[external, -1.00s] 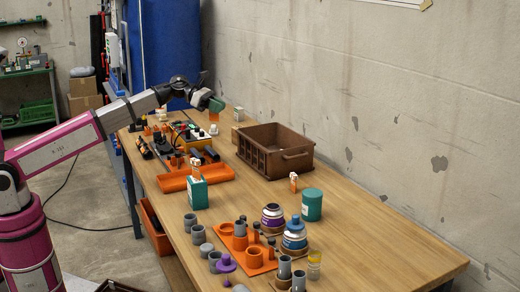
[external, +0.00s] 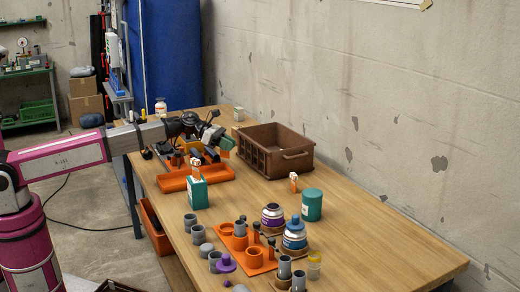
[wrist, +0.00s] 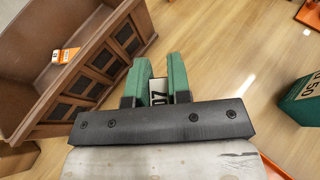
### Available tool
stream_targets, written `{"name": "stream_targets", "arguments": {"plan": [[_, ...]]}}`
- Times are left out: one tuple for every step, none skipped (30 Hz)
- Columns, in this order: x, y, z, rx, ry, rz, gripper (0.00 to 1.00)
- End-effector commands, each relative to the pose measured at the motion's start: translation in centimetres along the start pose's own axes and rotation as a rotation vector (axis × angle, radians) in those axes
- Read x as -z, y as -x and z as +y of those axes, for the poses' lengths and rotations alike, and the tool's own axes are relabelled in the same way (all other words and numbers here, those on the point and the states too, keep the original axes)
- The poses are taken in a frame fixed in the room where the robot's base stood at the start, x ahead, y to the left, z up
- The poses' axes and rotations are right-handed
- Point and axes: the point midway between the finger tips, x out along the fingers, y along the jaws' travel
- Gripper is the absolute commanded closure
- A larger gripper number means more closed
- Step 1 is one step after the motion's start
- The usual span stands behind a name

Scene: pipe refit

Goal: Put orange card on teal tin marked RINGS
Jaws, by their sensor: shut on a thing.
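My gripper (external: 227,143) is above the bench, left of the brown crate. Its green fingers (wrist: 160,78) are shut on a small card with a white face and dark characters (wrist: 157,86). Its orange part (external: 225,154) shows below the fingers in the external view. A square teal tin (external: 197,196) stands nearer the camera, with an orange-and-white piece on top. A round teal tin (external: 312,205) stands to the right. I cannot read RINGS on any tin.
The brown crate (external: 270,158) stands just right of my gripper; an orange piece with a white label (wrist: 66,55) is inside it. An orange tray (external: 210,183) lies below my gripper. Jars, grey cups and an orange rack (external: 262,268) fill the near bench.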

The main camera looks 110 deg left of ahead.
Motion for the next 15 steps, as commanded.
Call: {"name": "stream_targets", "arguments": {"plan": [[0.2, -1.3, -0.4, 0.002, 0.000, 0.001, 1.00], [0.3, -1.9, -0.6, 0.003, 0.000, 0.002, 1.00], [0.5, -2.8, -0.9, 0.002, 0.000, 0.002, 1.00], [0.6, -3.4, -1.2, 0.002, 0.000, 0.001, 1.00], [0.7, -4.0, -1.4, 0.002, 0.000, 0.001, 1.00], [0.8, -4.7, -1.6, 0.002, 0.000, 0.001, 1.00], [0.9, -5.2, -1.8, 0.001, 0.000, 0.001, 1.00], [1.0, -5.6, -2.0, 0.002, 0.000, 0.001, 1.00], [1.1, -6.1, -2.2, 0.002, 0.000, 0.001, 1.00], [1.2, -6.3, -2.3, 0.001, 0.000, 0.001, 1.00], [1.2, -6.6, -2.3, 0.000, 0.000, 0.001, 1.00], [1.3, -6.8, -2.4, 0.000, 0.000, 0.001, 1.00], [1.3, -6.9, -2.5, -0.001, 0.000, 0.000, 1.00], [1.3, -7.0, -2.5, -0.001, 0.000, 0.000, 1.00], [1.4, -7.0, -2.5, -0.001, 0.000, 0.000, 1.00]]}}
